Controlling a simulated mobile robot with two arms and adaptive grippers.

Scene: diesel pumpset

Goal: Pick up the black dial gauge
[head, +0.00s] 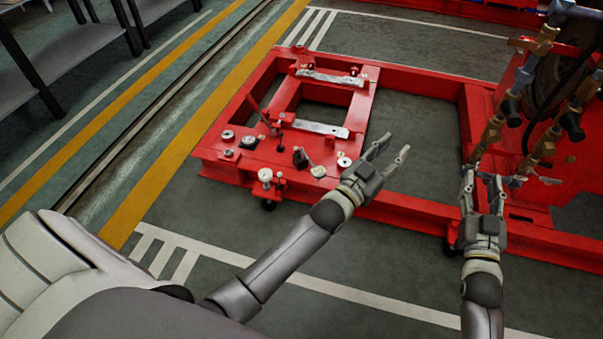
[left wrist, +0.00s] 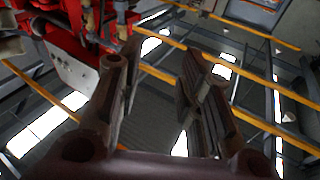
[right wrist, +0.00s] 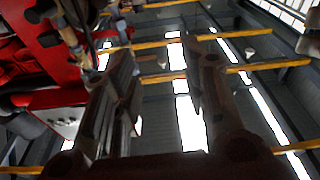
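Several small round gauge-like parts lie on the left end of the red frame in the head view. A dark-rimmed round one (head: 248,142) is toward the left, and a small black piece (head: 300,158) stands nearer my left arm. I cannot tell for sure which is the black dial gauge. My left gripper (head: 394,147) is open and empty, above the frame's front rail and to the right of these parts. My right gripper (head: 482,174) is open and empty, farther right beside the brass pipework. Both wrist views look up at the roof and show no gauge.
The red frame (head: 420,214) extends right to red machinery. Brass valves and pipes (head: 493,130) rise close to my right gripper. Two pale bars (head: 320,128) lie across the frame's left end. A grey shelf (head: 80,50) stands far left. The floor in front is clear.

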